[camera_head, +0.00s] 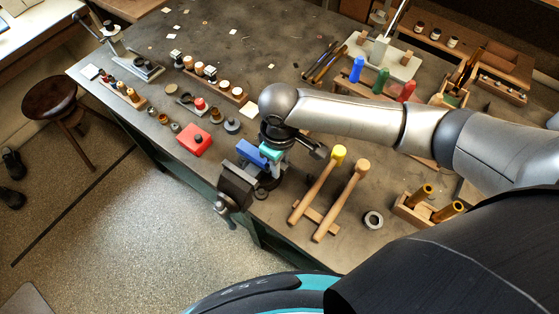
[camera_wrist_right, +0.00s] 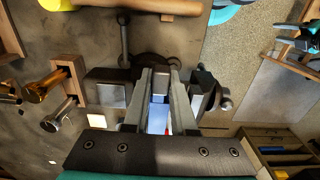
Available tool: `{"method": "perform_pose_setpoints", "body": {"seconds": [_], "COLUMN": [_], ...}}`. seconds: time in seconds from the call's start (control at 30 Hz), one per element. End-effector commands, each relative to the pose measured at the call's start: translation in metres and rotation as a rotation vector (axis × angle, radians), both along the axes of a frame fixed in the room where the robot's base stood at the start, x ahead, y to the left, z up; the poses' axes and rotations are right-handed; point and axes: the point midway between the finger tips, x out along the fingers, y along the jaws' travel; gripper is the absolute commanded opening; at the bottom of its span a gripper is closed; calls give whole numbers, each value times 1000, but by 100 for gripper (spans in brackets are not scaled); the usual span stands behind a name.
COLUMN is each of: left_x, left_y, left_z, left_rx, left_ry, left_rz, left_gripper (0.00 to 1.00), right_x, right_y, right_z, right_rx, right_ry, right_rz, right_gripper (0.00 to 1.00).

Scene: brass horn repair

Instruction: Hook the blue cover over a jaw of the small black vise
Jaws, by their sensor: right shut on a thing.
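The small black vise (camera_head: 237,184) stands at the front edge of the workbench in the head view, with its handle hanging past the edge. In the right wrist view its dark body (camera_wrist_right: 105,92) shows behind and to the sides of the fingers. My right gripper (camera_head: 262,155) is at the vise, shut on the blue cover (camera_head: 249,152). The cover appears just above and behind the vise jaws; whether it touches a jaw I cannot tell. In the wrist view the blue cover (camera_wrist_right: 158,118) is between the two fingers (camera_wrist_right: 161,95). My left gripper is not in view.
Two mallets (camera_head: 322,188) lie on a wooden rest right of the vise. A metal ring (camera_head: 373,220) and a wooden holder (camera_head: 412,212) are farther right. The back middle of the bench (camera_head: 285,45) is mostly clear.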

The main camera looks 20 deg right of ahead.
Motion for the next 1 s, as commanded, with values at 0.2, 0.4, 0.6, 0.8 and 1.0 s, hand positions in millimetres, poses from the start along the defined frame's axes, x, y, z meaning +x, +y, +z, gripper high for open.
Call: {"method": "perform_pose_setpoints", "body": {"seconds": [0.2,0.4,0.6,0.8,1.0], "left_x": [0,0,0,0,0], "left_y": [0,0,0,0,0], "left_z": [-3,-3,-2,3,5], "left_rx": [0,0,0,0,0], "left_ry": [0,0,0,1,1], "left_rz": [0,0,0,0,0], "left_gripper": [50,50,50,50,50], "right_x": [0,0,0,0,0], "right_y": [0,0,0,0,0], "right_z": [-10,-12,-12,-11,-12], "right_rx": [1,1,1,1,1], "right_ry": [1,-1,-1,1,-1], "right_rz": [-1,-1,-1,-1,0], "right_gripper": [0,0,0,0,0]}}
